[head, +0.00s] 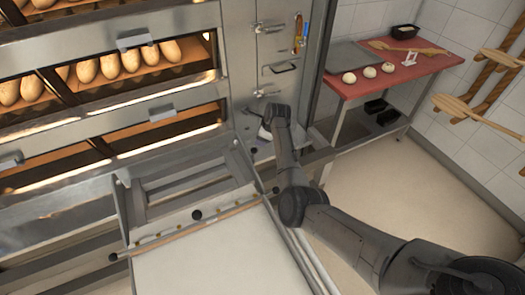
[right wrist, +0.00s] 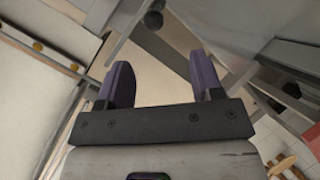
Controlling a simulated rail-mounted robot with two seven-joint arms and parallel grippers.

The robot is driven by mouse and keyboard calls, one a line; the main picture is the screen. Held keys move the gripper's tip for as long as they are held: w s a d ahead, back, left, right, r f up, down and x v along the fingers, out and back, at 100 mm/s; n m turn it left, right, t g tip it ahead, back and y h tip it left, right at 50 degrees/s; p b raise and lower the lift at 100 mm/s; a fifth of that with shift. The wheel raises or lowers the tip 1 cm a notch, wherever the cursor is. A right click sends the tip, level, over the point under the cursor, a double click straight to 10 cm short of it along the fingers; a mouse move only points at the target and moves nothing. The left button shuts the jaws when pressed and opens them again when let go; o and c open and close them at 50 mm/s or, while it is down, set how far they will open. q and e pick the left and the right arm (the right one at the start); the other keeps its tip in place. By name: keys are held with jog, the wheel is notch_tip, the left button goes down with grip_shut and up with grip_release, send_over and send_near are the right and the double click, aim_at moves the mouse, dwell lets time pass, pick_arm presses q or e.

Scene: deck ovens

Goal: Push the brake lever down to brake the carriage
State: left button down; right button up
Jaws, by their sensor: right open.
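The carriage (head: 160,240) with a pale flat top stands in front of the deck ovens in the head view. Black round knobs show on it, one at its front rail (head: 197,214) and one near the oven's lower right (head: 253,151). I cannot tell for sure which belongs to the brake lever. My right gripper (head: 264,133) is low by the oven's right side, small and partly hidden by its arm. In the right wrist view my right gripper (right wrist: 164,82) has its two purple fingers apart with nothing between them. A dark knob (right wrist: 153,20) lies beyond the fingertips. My left gripper is out of view.
Deck ovens (head: 160,113) with bread loaves (head: 130,58) fill the left. A red-topped table (head: 400,75) with dough balls stands at the back right. Wooden peels (head: 470,108) hang on the right wall. Floor between table and carriage is clear.

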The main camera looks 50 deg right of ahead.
aim_at(256, 150)
pick_arm(q)
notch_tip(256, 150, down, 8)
jog(key=b, duration=0.8)
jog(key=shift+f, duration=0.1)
pick_arm(e)
jog(key=w+f+m, duration=0.1)
jog(key=f+m, duration=0.1)
jog(key=f, duration=0.2)
jog(key=w+f+m, duration=0.1)
jog(key=f+m, duration=0.1)
jog(key=f, duration=0.1)
jog(key=w+f+m, duration=0.1)
jog(key=f+m, duration=0.2)
jog(key=f, duration=0.1)
jog(key=shift+w+a+f+g, duration=0.2)
jog(key=shift+w+f+g, duration=0.1)
jog(key=shift+w, duration=0.1)
pick_arm(q)
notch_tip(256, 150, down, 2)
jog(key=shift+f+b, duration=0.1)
jog(key=shift+b, duration=1.1)
pick_arm(e)
jog(key=shift+x, duration=0.8)
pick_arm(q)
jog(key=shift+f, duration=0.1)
pick_arm(e)
jog(key=shift+w, duration=0.1)
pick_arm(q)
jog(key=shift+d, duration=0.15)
